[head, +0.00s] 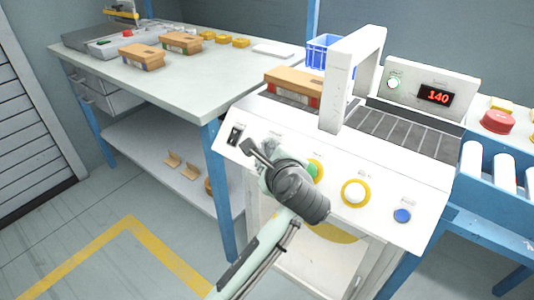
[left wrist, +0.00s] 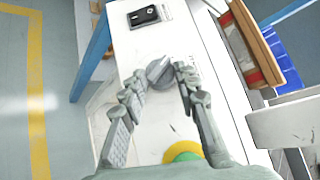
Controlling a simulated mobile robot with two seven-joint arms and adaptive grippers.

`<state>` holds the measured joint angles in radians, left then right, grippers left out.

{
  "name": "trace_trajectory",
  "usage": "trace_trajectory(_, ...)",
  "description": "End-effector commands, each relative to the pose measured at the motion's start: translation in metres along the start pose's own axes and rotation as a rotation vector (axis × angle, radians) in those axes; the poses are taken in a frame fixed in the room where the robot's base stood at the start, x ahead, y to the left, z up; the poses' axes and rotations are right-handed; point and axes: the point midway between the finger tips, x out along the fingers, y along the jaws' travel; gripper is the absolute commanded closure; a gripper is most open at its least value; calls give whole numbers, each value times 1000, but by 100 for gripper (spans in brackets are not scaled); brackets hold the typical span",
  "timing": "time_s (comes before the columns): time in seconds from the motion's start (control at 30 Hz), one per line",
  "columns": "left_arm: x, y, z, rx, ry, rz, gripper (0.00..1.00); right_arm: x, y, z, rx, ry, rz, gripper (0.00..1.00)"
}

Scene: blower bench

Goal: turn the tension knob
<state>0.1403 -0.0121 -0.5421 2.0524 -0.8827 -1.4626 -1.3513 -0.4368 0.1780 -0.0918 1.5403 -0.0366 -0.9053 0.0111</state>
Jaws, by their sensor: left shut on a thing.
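The tension knob is a grey round knob (left wrist: 159,69) on the white sloped front panel (head: 385,185) of the machine. It shows in the left wrist view between my fingertips. In the head view it is mostly hidden behind my gripper. My left gripper (head: 262,158) is at the panel's left part, and it also shows in the left wrist view (left wrist: 158,78), with its fingers shut on the knob, one on each side. My right gripper is not in view.
A black rocker switch (head: 235,133) lies just left of the knob. A green button (head: 312,171), a white button in a yellow ring (head: 355,193) and a blue button (head: 402,216) lie to the right. A white arch (head: 343,85) stands over the conveyor. A display (head: 437,96) reads 140.

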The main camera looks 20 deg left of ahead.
Motion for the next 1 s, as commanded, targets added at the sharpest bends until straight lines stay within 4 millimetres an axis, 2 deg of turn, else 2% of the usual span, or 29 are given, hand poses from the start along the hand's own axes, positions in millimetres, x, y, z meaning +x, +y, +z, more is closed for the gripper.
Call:
trace_trajectory(0.13, 1, -1, 2, -1, -5, -3, 99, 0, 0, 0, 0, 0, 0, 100)
trace_trajectory(0.17, 1, -1, 2, -1, -5, -3, 66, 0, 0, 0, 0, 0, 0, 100)
trace_trajectory(0.3, 0, -1, 2, 0, -3, -2, 49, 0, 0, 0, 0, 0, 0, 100)
trace_trajectory(0.8, 0, 0, 1, 4, -1, -4, 49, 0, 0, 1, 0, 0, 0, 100)
trace_trajectory(1.0, 1, 4, 2, 79, 4, -74, 49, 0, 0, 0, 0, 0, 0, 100)
